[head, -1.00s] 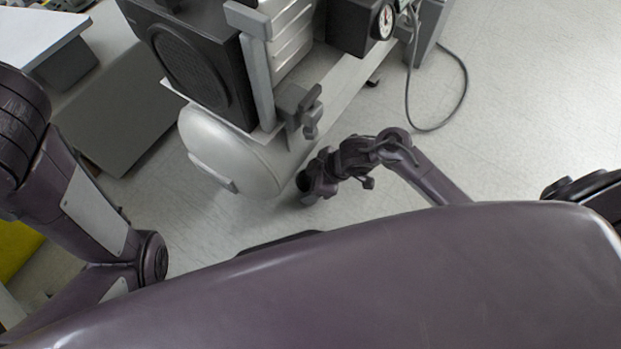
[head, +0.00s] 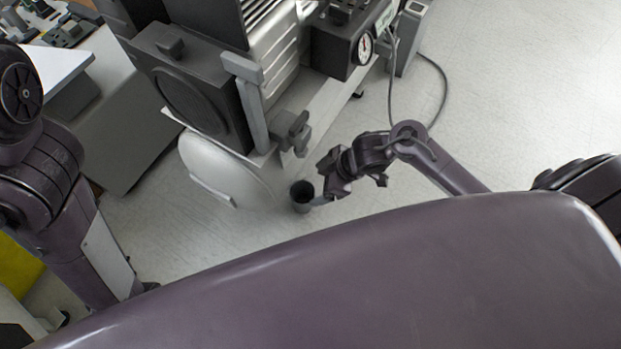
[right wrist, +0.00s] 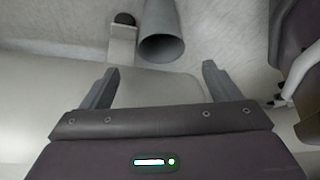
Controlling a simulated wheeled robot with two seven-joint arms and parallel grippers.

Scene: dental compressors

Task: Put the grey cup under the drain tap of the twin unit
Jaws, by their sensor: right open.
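The grey cup (head: 301,196) stands upright on the floor beside the rounded end of a pale compressor tank (head: 222,172). My right gripper (head: 324,198) is open just to the right of the cup. In the right wrist view the cup (right wrist: 162,42) lies beyond the open, empty fingers (right wrist: 160,80), apart from them. A small grey bracket-like part with a black knob (right wrist: 123,22) shows beside the cup there; I cannot tell whether it is the drain tap. My left arm shows at the left, but its gripper is out of view.
Above the tank sit a dark boxed unit (head: 192,92) and a black box with a round gauge (head: 342,47). A cable (head: 444,88) lies on the floor at the upper right. A grey cabinet (head: 120,130) stands at the left.

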